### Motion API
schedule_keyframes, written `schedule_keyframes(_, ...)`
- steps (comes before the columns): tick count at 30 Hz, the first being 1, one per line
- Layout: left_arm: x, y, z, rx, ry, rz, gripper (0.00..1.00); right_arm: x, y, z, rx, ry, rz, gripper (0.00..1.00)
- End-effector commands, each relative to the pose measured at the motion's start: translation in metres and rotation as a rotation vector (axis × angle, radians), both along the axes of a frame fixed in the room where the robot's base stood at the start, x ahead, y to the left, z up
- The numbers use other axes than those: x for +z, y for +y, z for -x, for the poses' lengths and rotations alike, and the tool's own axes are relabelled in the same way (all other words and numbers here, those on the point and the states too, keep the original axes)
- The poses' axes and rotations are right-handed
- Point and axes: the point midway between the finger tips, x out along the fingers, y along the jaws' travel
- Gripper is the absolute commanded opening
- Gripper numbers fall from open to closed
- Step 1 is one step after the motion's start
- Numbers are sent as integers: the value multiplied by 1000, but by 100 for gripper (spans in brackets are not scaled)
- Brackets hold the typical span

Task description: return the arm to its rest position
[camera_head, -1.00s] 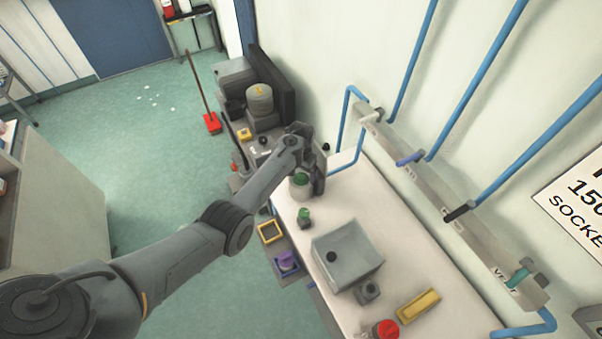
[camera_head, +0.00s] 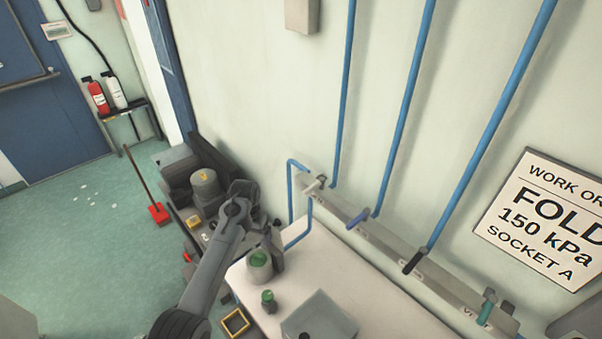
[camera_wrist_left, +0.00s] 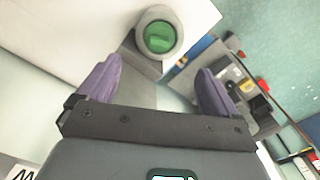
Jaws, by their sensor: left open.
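My left arm reaches up from the bottom of the head view and bends down at the wrist, with the left gripper (camera_head: 276,250) over the far left end of the white bench (camera_head: 350,275). In the left wrist view the left gripper (camera_wrist_left: 160,74) has its two purple fingers spread wide apart with nothing between them. A grey round pot with a green top (camera_head: 260,263) stands on the bench close by the gripper. It also shows in the left wrist view (camera_wrist_left: 159,37), beyond the fingertips. My right gripper is in neither view.
A grey box (camera_head: 320,318) and a small green-topped piece (camera_head: 269,301) are on the bench. A wall rail (camera_head: 385,232) with several valve handles and blue pipes runs behind it. Dark equipment (camera_head: 190,165) stands at the left. Green floor (camera_head: 75,245) is open farther left.

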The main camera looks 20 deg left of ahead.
Motion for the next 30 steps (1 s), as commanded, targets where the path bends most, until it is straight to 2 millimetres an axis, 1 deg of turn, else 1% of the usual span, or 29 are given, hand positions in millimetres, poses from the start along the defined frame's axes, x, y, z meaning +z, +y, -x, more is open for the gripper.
schedule_keyframes(2, -6, 0, 5, 0, 12, 1, 93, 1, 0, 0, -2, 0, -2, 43)
schedule_keyframes(5, -23, 0, 19, 0, 47, 0, 93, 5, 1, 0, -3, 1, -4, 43)
schedule_keyframes(8, -53, -1, 48, -2, 114, 0, 93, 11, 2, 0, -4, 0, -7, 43)
schedule_keyframes(9, -68, -2, 64, -5, 148, 0, 93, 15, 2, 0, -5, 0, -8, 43)
schedule_keyframes(11, -92, -4, 94, -11, 204, -5, 93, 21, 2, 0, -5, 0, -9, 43)
schedule_keyframes(12, -107, -6, 117, -19, 240, -12, 93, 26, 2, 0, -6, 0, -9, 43)
schedule_keyframes(13, -117, -7, 135, -26, 264, -18, 93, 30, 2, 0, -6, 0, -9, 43)
schedule_keyframes(14, -125, -9, 152, -35, 283, -25, 93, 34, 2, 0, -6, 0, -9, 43)
schedule_keyframes(15, -134, -12, 175, -49, 304, -35, 93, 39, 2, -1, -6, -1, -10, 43)
schedule_keyframes(17, -143, -17, 207, -73, 325, -51, 93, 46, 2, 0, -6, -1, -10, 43)
schedule_keyframes(18, -146, -21, 228, -91, 334, -61, 93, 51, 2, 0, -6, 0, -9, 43)
schedule_keyframes(20, -148, -28, 257, -119, 338, -75, 93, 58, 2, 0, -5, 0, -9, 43)
schedule_keyframes(21, -146, -34, 276, -139, 336, -82, 93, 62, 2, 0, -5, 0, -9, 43)
schedule_keyframes(23, -140, -45, 303, -170, 325, -91, 93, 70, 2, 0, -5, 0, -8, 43)
schedule_keyframes(24, -133, -53, 320, -192, 313, -95, 93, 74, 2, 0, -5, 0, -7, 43)
schedule_keyframes(26, -119, -68, 343, -224, 286, -96, 93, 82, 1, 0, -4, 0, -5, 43)
schedule_keyframes(27, -106, -78, 357, -244, 259, -95, 93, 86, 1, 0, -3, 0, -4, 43)
schedule_keyframes(29, -85, -94, 372, -271, 212, -89, 93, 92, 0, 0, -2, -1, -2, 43)
schedule_keyframes(30, -70, -104, 379, -286, 178, -83, 93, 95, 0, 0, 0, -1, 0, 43)
